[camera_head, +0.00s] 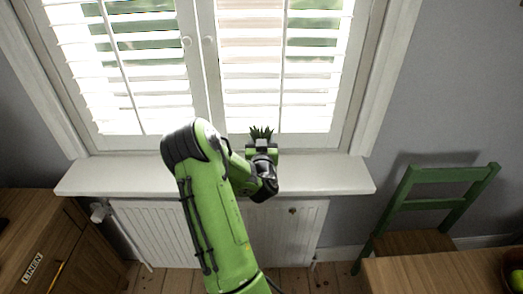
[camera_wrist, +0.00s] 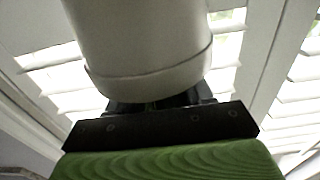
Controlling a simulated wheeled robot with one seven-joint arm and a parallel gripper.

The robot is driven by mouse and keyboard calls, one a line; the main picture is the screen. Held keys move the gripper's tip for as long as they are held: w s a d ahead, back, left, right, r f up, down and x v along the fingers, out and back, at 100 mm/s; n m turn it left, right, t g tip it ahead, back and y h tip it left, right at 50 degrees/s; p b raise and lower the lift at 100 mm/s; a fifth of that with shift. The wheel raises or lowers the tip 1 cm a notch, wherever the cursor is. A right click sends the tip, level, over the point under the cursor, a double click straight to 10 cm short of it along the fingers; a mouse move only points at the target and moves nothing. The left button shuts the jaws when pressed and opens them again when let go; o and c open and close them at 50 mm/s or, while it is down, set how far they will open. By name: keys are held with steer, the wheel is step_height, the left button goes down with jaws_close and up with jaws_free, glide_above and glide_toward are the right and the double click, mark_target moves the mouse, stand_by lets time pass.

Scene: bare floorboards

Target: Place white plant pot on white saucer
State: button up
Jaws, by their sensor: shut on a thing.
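The white plant pot (camera_wrist: 140,40) fills the upper middle of the wrist view, with a raised band around its lower part in that picture. My gripper (camera_wrist: 160,106) is shut on the pot; its black fingers show just below it and its fingertips are mostly hidden. In the head view my gripper (camera_head: 262,152) is at the window sill, in front of the window. Dark green spiky leaves (camera_head: 261,133) stick up just behind it, and the pot under them is hidden. I cannot make out the white saucer in either view; my arm covers part of the sill.
The white window sill (camera_head: 325,174) is bare on its right part and at its left end. Shuttered windows (camera_head: 265,80) stand close behind it, and a radiator (camera_head: 295,230) is below. A green chair (camera_head: 425,215) and a wooden table (camera_head: 430,275) are at right, a wooden cabinet (camera_head: 85,265) at left.

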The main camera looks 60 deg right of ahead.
steer(key=shift+f+b, duration=0.35)
steer(key=shift+f, duration=0.55)
steer(key=shift+r, duration=0.2)
steer(key=shift+f, duration=0.2)
steer(key=o, duration=1.4)
steer(key=shift+r, duration=0.15)
steer(key=p+v, duration=0.9)
steer(key=v, duration=0.3)
steer(key=shift+r+p, duration=0.1)
steer(key=shift+p, duration=0.25)
